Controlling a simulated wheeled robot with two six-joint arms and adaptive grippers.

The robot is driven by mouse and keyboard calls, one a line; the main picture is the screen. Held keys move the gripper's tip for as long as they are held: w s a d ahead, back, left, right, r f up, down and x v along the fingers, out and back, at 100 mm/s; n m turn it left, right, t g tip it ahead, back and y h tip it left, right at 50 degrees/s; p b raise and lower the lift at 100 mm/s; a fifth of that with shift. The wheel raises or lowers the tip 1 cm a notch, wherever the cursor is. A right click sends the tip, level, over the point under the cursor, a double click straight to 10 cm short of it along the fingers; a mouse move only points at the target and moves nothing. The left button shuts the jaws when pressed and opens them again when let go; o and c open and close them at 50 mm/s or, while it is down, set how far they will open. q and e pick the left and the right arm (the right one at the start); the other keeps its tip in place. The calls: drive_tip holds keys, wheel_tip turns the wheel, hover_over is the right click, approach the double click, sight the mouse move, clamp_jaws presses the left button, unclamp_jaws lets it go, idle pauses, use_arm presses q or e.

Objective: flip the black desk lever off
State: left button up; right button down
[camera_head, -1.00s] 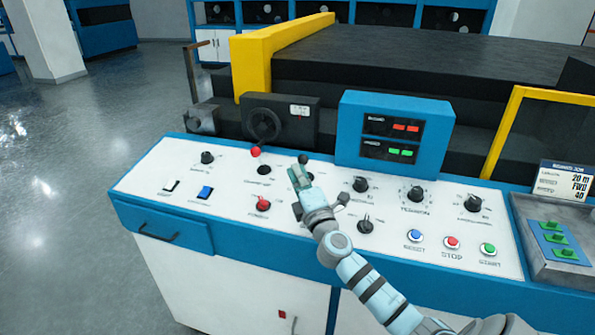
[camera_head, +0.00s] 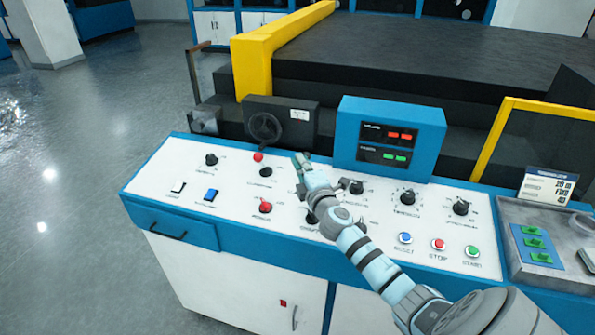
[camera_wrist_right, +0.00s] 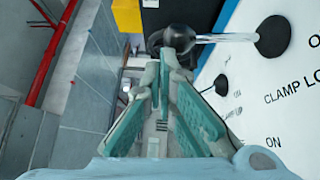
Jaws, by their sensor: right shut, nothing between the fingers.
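The black desk lever (camera_head: 265,172) is on the white panel, below the handwheel box, seen nearly end-on in the head view. In the right wrist view its dark ball (camera_wrist_right: 180,38) and metal shaft stand out from a round black base (camera_wrist_right: 272,36), beside lettering that reads "CLAMP LO", cut off. My right gripper (camera_head: 300,160) is shut and empty, to the right of the lever in the head view. In the right wrist view its closed fingertips (camera_wrist_right: 165,62) are just short of the ball; whether they touch is unclear. My left gripper is out of view.
A black handwheel (camera_head: 265,127) and a red ball (camera_head: 258,157) are behind the lever. A red knob (camera_head: 265,206) is in front of it. A blue display box (camera_head: 388,140) stands right of the gripper. Several dials and buttons cover the panel's right side.

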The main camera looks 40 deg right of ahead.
drive_tip(key=shift+w+d+r, duration=0.3)
drive_tip(key=shift+w+d, duration=0.2)
drive_tip(key=shift+d, duration=0.2)
drive_tip(key=shift+w+d+r, duration=0.25)
drive_tip(key=shift+w+d, duration=0.2)
drive_tip(key=shift+d, duration=0.25)
drive_tip(key=shift+a+r, duration=0.1)
drive_tip(key=shift+a, duration=0.05)
drive_tip(key=p, duration=0.3)
approach(305, 152)
drive_tip(key=s+a+r, duration=0.2)
drive_tip(key=a+r, duration=0.2)
drive_tip(key=r, duration=0.2)
drive_tip(key=shift+s, duration=0.25)
